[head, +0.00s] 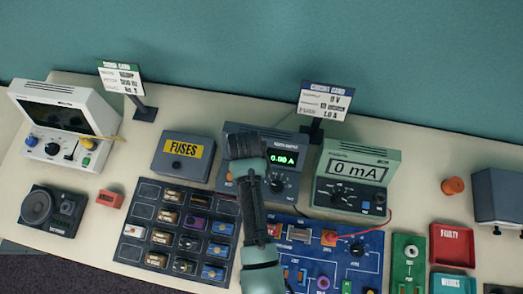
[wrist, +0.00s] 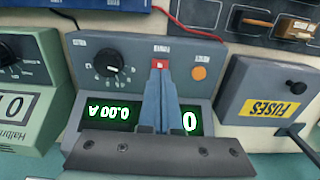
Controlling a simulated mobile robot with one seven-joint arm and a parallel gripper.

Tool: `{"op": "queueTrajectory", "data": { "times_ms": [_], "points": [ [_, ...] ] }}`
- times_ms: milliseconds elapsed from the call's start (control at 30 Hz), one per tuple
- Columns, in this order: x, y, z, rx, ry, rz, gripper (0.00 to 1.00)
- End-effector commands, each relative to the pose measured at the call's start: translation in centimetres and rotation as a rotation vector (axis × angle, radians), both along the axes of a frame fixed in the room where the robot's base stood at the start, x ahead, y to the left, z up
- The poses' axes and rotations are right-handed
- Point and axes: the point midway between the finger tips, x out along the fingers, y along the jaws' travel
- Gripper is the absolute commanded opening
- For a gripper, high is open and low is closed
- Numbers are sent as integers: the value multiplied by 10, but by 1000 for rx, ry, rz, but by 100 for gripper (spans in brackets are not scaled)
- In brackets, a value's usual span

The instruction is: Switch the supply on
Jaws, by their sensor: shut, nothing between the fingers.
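The supply (head: 300,151) is a grey box at the middle back of the table, with a lit green display reading 0.00 A. In the wrist view it shows upside down (wrist: 130,48), with a black knob (wrist: 108,64), a red switch (wrist: 160,64) and an orange button (wrist: 199,73). A second green display is partly covered by my fingers and shows a 0. My gripper (wrist: 161,82) is shut and empty, its fingertips at or just in front of the red switch; I cannot tell whether they touch. In the head view my arm hides the switch and fingertips.
A green meter (head: 355,175) reading 0 mA stands close right of the supply. A grey FUSES box (head: 183,155) stands close left. A parts tray (head: 130,252) and a blue circuit board (head: 372,246) lie in front. A sign (head: 325,102) stands behind.

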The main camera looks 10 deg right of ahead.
Motion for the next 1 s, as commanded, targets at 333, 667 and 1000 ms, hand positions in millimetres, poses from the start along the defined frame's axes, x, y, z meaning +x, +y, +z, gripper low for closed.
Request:
{"op": "queueTrajectory", "data": {
  "times_ms": [333,667,1000],
  "points": [
    [0,0,31,0,-1,0,0],
    [0,0,48,0,0,-1,0],
    [0,0,46,0,0,0,0]
  ]
}}
